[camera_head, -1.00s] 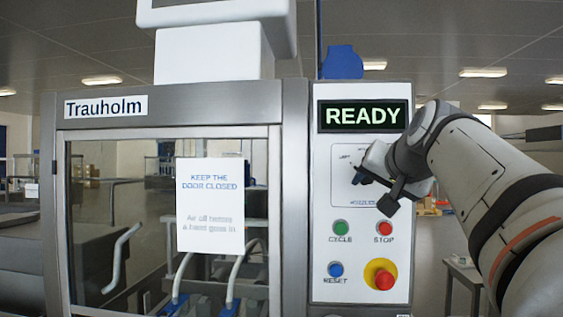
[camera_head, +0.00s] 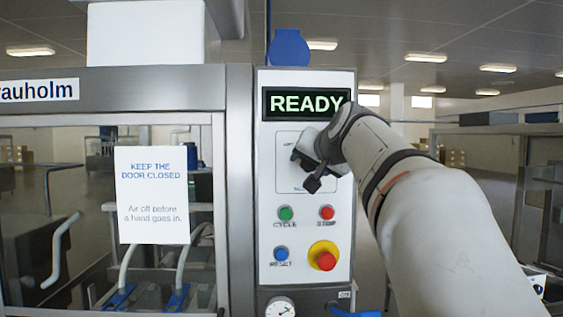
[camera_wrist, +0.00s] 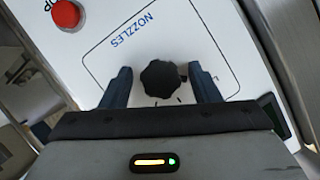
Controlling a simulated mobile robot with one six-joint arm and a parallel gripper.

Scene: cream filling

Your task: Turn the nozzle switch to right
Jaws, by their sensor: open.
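The nozzle switch is a black lobed knob (camera_wrist: 160,79) on the white panel marked NOZZLES, seen in the wrist view. My gripper (camera_wrist: 160,70) is open, with one dark finger on each side of the knob and a visible gap on both sides. The wrist view is turned, so the lettering appears upside down. Which mark the knob points to is not clear. In the head view my gripper (camera_head: 308,160) is in front of the NOZZLES panel (camera_head: 287,178) and hides the knob.
Below the panel are the green CYCLE button (camera_head: 285,213), red STOP button (camera_head: 327,212), blue RESET button (camera_head: 281,254) and red emergency button (camera_head: 327,261) on yellow. The display (camera_head: 306,103) reads READY. A glazed door with a paper notice (camera_head: 152,195) stands left.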

